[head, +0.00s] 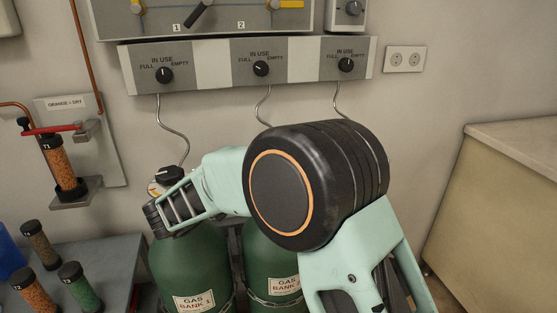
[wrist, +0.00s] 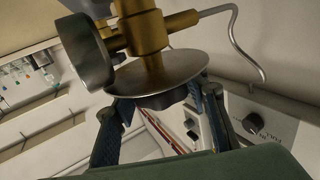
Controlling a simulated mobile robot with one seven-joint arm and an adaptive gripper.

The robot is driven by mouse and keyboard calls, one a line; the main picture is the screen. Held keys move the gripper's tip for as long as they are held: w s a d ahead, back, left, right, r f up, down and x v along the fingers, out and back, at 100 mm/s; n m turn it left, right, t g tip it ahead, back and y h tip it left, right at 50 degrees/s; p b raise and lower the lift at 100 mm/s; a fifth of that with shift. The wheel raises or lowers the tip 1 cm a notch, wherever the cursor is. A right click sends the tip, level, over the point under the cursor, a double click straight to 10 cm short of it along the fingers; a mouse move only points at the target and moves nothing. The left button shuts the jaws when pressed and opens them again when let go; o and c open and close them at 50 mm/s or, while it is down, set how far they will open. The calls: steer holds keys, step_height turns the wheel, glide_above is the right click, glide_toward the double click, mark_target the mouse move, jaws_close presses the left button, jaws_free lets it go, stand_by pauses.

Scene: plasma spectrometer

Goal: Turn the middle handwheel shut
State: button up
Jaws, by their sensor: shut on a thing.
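In the head view a black handwheel (head: 168,174) shows above the left gas bottle (head: 190,262). My arm covers the valve area above the second gas bottle (head: 272,262), so the middle handwheel and my fingertips cannot be made out there. How far the held wheel is turned cannot be told.
A round metal gauge (wrist: 85,52) sticks out beside the held valve, with a thin hose (wrist: 235,35) nearby. The IN USE panel (head: 210,67) hangs above the bottles. Tubes of granules (head: 80,287) stand on a bench at left. A cabinet (head: 500,205) is at right.

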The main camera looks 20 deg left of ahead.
steer(key=shift+r, duration=0.15)
steer(key=o, duration=1.2)
steer(key=v, duration=1.2)
